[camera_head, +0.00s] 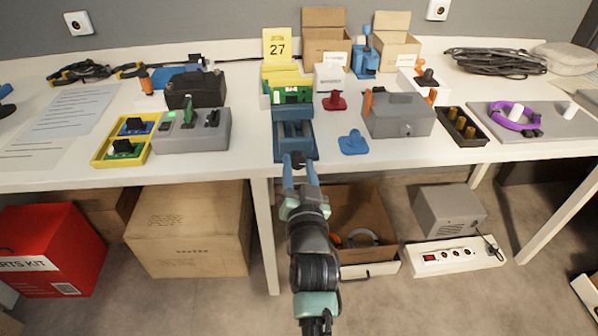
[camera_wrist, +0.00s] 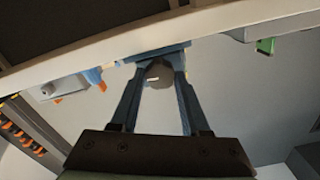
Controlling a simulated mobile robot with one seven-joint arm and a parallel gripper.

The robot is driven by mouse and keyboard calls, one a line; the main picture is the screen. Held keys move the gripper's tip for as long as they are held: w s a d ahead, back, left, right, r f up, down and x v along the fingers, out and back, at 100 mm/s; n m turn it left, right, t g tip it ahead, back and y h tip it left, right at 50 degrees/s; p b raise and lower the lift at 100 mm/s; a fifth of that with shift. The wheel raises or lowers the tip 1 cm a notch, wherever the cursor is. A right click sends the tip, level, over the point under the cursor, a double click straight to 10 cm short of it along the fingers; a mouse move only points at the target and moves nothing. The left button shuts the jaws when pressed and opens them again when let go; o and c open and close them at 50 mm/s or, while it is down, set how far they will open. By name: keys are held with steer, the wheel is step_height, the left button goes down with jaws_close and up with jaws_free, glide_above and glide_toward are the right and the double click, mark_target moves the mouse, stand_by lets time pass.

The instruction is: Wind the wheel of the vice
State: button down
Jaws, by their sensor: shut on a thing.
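The blue vice (camera_head: 279,147) stands at the front edge of the workbench, left of the middle. Its grey wheel (camera_wrist: 158,76) shows in the wrist view between my fingertips, just in front of the blue vice body (camera_wrist: 178,48). My gripper (camera_head: 299,167) reaches up to the front of the vice and is shut on the wheel. In the wrist view, my gripper's two blue fingers (camera_wrist: 159,72) close in on either side of the wheel. In the head view the fingertips hide most of the wheel.
The white bench edge (camera_head: 200,178) runs beside the vice. A blue knobbed piece (camera_head: 354,144) and a grey box (camera_head: 398,118) stand to the right, a grey switch box (camera_head: 195,132) to the left. An open carton (camera_head: 363,207) is below the bench.

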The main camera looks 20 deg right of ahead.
steer(key=n+b, duration=0.1)
steer(key=n, duration=0.6)
steer(key=shift+b, duration=0.4)
stand_by(0.3)
steer(key=shift+c, duration=1.9)
jaws_free()
steer(key=p+v, duration=0.2)
steer(key=v, duration=1.1)
